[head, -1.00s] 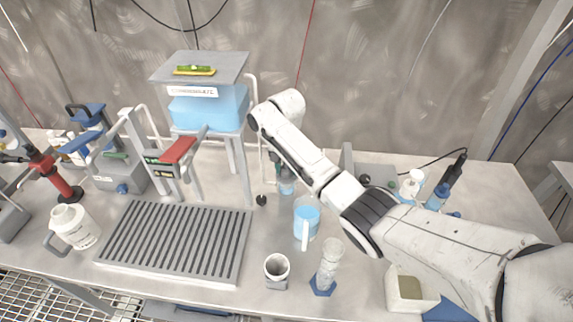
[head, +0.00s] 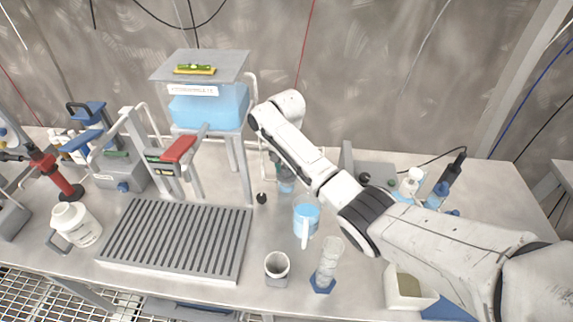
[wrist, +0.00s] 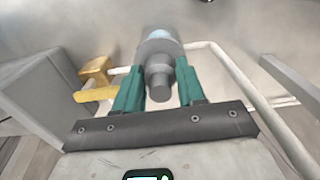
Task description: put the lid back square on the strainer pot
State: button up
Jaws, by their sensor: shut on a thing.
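My gripper (wrist: 160,78) has its two green fingers shut on a grey stepped round piece with a knob, which looks like the lid (wrist: 158,56). A light blue part shows beyond the lid in the wrist view. My arm hides much of the gripper and lid in the head view. I cannot tell whether the lid touches the pot or sits square.
A jug of blue liquid (head: 306,216) stands close in front. A blue tank on a stand (head: 208,108) with a white pipe (head: 252,88) is left of my gripper. A grey cup (head: 277,266), a clear cylinder (head: 327,265) and a slatted grey rack (head: 175,240) are nearer.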

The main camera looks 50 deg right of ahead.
jog(key=o, duration=1.7)
jog(key=shift+r+p, duration=2.45)
jog(key=shift+r, duration=1.05)
jog(key=shift+s, duration=0.1)
